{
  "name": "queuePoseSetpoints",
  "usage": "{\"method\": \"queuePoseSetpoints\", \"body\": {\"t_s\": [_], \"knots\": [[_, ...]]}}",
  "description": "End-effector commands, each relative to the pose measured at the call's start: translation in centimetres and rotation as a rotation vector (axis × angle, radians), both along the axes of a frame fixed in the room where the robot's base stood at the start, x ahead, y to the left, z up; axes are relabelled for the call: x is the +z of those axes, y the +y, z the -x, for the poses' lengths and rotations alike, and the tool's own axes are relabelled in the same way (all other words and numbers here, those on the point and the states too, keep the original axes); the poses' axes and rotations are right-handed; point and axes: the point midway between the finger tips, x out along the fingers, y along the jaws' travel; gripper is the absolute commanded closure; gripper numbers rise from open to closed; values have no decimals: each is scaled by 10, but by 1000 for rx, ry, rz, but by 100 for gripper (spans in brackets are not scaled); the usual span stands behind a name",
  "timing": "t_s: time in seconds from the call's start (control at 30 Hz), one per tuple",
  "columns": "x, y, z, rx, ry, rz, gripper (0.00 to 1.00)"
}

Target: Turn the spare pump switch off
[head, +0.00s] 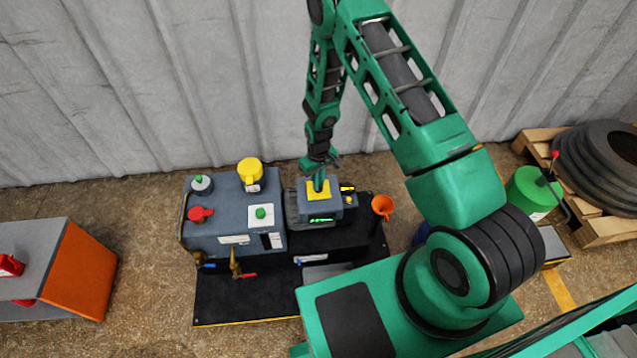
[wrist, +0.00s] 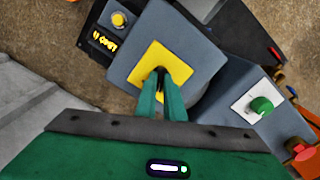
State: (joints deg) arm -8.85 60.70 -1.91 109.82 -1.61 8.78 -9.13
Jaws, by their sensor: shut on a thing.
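A yellow plate (head: 312,194) is on top of the grey pump unit beside the larger grey machine; it also shows in the wrist view (wrist: 145,72). My gripper (head: 319,181) points down onto this plate. In the wrist view my gripper's two green fingertips (wrist: 162,74) are close together over the plate's middle, shut on a small dark switch. The fingers hide most of it, and I cannot tell which way it is turned. A lit green display (head: 321,219) is on the unit's front face.
An orange funnel (head: 382,206) stands to the right. A green can (head: 530,192) is farther right. A corrugated wall is behind.

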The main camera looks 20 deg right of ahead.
Motion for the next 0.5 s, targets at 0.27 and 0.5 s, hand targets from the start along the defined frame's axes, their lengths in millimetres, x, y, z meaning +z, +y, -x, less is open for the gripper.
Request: {"method": "queuePoseSetpoints", "body": {"t_s": [0.27,0.5], "knots": [[0,0,0,40,-1,1,100],[0,0,0,42,-1,1,100]]}}
